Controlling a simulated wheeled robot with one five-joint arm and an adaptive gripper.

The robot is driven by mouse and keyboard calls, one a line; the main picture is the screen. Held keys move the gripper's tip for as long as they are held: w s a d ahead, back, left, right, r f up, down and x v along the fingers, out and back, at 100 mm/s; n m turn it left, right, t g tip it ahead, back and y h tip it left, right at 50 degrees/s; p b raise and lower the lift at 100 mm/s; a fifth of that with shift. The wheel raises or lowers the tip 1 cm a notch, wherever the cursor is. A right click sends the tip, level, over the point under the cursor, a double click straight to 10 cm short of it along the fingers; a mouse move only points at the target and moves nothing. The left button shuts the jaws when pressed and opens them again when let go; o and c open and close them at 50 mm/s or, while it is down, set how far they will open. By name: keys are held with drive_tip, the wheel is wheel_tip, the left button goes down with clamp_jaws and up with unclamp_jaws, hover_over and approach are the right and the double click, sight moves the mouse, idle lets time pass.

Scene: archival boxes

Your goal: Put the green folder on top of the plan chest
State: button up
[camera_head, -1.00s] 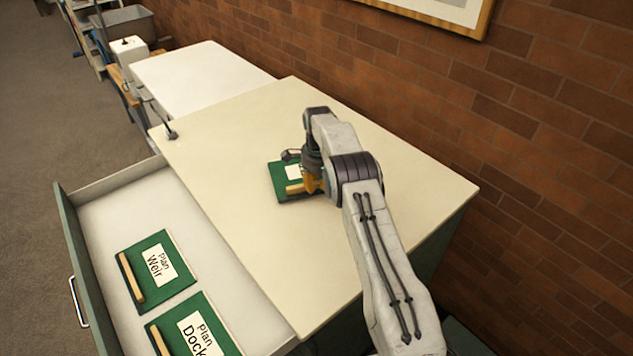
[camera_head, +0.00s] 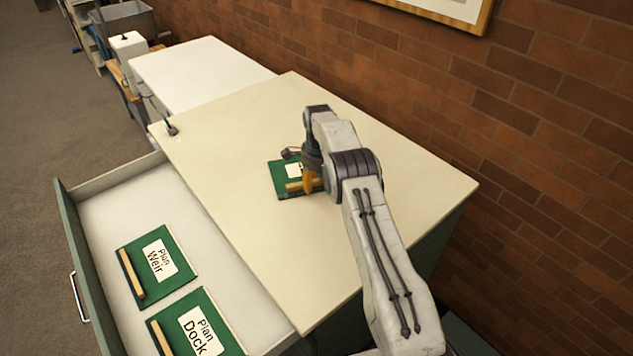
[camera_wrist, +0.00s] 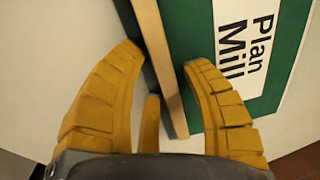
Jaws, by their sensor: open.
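A green folder with a white label and a wooden strip (camera_head: 290,170) lies flat on the cream top of the plan chest (camera_head: 250,240). In the wrist view the same folder (camera_wrist: 290,80) reads "Plan Mill". My gripper (camera_head: 309,188) is low over the folder's wooden strip. In the wrist view its yellow fingers (camera_wrist: 162,62) are open, one on each side of the strip; I cannot tell whether they touch it. My arm hides part of the folder in the head view.
The chest's drawer (camera_head: 105,180) is open at the left. Inside lie two more green folders, "Plan Weir" (camera_head: 178,240) and "Plan Dock" (camera_head: 218,308). A white-topped unit (camera_head: 200,68) stands behind the chest. A brick wall (camera_head: 480,90) runs along the right.

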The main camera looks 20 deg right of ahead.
drive_tip(key=s+a+r+n+t+b, duration=0.15)
drive_tip(key=s+r, duration=0.25)
drive_tip(key=r, duration=0.8)
drive_tip(key=s+r+n+g, duration=0.1)
drive_tip(key=s+r+n, duration=0.25)
drive_tip(key=r, duration=0.85)
drive_tip(key=s+a+r+n+t, duration=0.15)
drive_tip(key=s+r+n, duration=0.35)
drive_tip(key=s, duration=0.5)
drive_tip(key=s+a+f+n, duration=0.1)
drive_tip(key=s+n, duration=0.3)
drive_tip(key=s, duration=0.9)
drive_tip(key=s+f+n+t, duration=0.1)
drive_tip(key=s+f+n, duration=0.3)
drive_tip(key=s, duration=0.9)
drive_tip(key=shift+a+t, duration=0.3)
drive_tip(key=shift+a, duration=0.1)
